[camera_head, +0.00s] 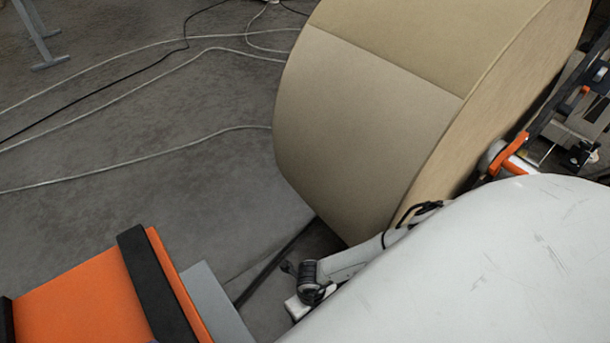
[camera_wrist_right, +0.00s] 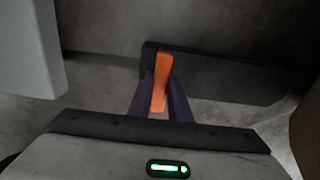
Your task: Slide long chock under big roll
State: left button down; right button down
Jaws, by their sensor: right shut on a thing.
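The big roll (camera_head: 365,125) is a wide tan kraft roll, standing on its curved side in the head view. In the right wrist view, the long chock (camera_wrist_right: 225,88) is a long dark piece low over or on the floor, with an orange handle (camera_wrist_right: 160,82). My right gripper (camera_wrist_right: 160,98) has its two dark purple fingers closed on either side of the handle. A tan edge (camera_wrist_right: 308,135) at the right of the wrist view may be the roll. I cannot tell how far the chock is from the roll. My left gripper is not in view.
A large scratched white surface (camera_head: 480,270) hides the lower right of the head view. An orange block with a black band (camera_head: 155,285) and a grey piece (camera_head: 215,300) fill the lower left. Cables (camera_head: 130,75) cross the open floor at left. Machine parts stand behind right.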

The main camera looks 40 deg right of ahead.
jog(key=shift+d, duration=0.15)
jog(key=c, duration=1.6)
grip_release()
jog(key=shift+o, duration=0.2)
